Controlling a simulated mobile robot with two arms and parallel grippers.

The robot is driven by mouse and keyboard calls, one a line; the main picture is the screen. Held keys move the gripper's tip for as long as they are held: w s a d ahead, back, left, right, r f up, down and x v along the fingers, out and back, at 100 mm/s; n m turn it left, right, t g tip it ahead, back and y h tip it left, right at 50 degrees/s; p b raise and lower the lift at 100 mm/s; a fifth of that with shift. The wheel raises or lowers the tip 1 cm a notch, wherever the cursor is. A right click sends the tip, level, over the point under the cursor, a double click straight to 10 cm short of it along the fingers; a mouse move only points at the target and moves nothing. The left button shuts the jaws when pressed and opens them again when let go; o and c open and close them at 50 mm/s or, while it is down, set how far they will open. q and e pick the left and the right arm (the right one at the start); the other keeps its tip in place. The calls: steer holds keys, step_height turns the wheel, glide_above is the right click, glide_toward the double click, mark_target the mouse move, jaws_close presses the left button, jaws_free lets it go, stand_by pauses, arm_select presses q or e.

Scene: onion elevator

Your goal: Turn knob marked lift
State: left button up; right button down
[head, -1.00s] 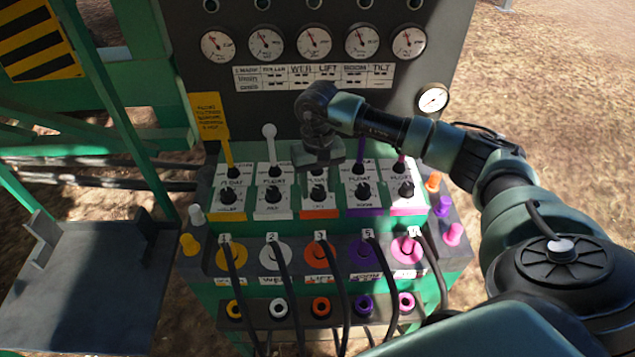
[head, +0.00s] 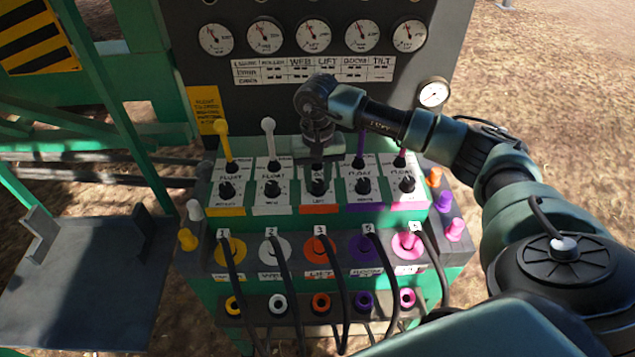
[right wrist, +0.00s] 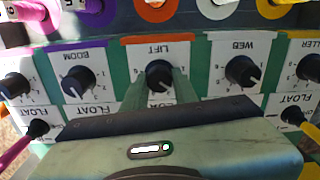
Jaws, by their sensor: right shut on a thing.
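The lift knob (head: 319,186) is a small black dial on the middle white plate of the control panel, above an orange strip. In the right wrist view it is upside down, a black knob (right wrist: 160,74) under the orange LIFT label (right wrist: 155,48). My right gripper (head: 318,172) reaches down to this knob from above and behind. Its fingers (right wrist: 160,88) are shut on the knob, one on each side in the wrist view. They hide part of the knob and its scale, so its exact setting is unclear. My left gripper is not in view.
Similar knobs flank it, including the web knob (head: 272,188) and boom knob (head: 363,186). Upright levers, such as the white one (head: 269,140), stand close behind. Numbered rings with black cables (head: 280,262) lie in front. A gauge board (head: 300,90) rises behind.

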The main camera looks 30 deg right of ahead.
steer(key=m+b, duration=0.2)
steer(key=shift+f+m, duration=0.1)
steer(key=shift+m, duration=0.3)
steer(key=m+b, duration=0.1)
steer(key=m, duration=0.1)
steer(key=shift+m, duration=0.4)
steer(key=m+b, duration=0.2)
steer(key=m, duration=0.3)
steer(key=shift+b, duration=0.35)
steer(key=m+b, duration=0.1)
steer(key=m, duration=0.4)
steer(key=shift+s+d+m, duration=0.1)
steer(key=shift+s+m, duration=0.05)
steer(key=shift+m, duration=0.25)
steer(key=m, duration=0.2)
steer(key=m+b, duration=0.1)
steer(key=m, duration=0.2)
steer(key=shift+r+m, duration=0.2)
steer(key=shift+m, duration=0.1)
steer(key=c, duration=1.1)
jaws_free()
